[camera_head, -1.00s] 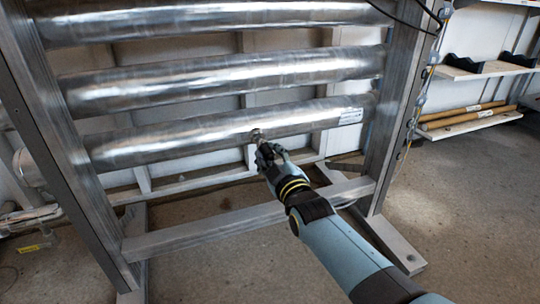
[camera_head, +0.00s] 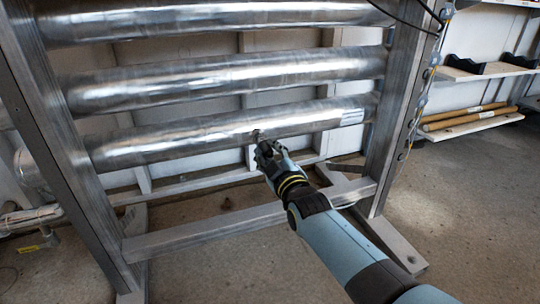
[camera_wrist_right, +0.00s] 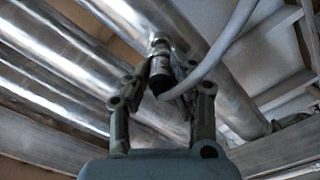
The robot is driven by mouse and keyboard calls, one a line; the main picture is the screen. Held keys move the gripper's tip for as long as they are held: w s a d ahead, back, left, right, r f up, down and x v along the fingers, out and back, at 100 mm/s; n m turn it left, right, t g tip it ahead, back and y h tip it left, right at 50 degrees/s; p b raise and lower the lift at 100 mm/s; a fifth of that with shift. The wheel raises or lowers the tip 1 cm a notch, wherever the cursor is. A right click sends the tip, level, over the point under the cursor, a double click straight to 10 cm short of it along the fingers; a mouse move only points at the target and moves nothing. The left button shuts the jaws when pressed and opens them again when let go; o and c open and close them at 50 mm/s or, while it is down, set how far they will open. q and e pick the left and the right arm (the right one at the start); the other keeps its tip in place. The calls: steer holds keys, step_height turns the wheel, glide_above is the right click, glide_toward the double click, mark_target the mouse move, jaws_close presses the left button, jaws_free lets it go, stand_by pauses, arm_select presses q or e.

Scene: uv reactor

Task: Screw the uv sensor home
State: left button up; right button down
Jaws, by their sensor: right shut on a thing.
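The uv sensor (camera_wrist_right: 162,72) is a small dark cylinder with a metal upper part, seen in the right wrist view. Its top meets the underside of a shiny steel reactor tube (camera_wrist_right: 222,88); whether it is fully seated I cannot tell. My right gripper (camera_wrist_right: 173,80) is shut on the sensor, one finger on each side. In the head view my right gripper (camera_head: 264,146) is at the lowest tube (camera_head: 200,136), near its middle, and mostly hides the sensor. My left gripper is not in view.
A grey cable (camera_wrist_right: 221,48) curves from the sensor area in the wrist view. The metal frame has a right post (camera_head: 397,110) and a low crossbar (camera_head: 215,229). A shelf with wooden rods (camera_head: 463,118) stands at the right. The floor at the right is clear.

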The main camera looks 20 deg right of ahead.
steer(key=shift+w+b, duration=0.3)
steer(key=shift+w, duration=0.45)
steer(key=shift+r+m+p, duration=0.15)
steer(key=shift+m+p, duration=0.35)
steer(key=shift+m, duration=0.6)
steer(key=shift+m+p, duration=0.3)
steer(key=shift+m, duration=1.2)
steer(key=m+p, duration=0.1)
steer(key=m, duration=0.1)
steer(key=shift+m, duration=0.4)
steer(key=shift+f+m, duration=0.2)
steer(key=shift+m, duration=0.9)
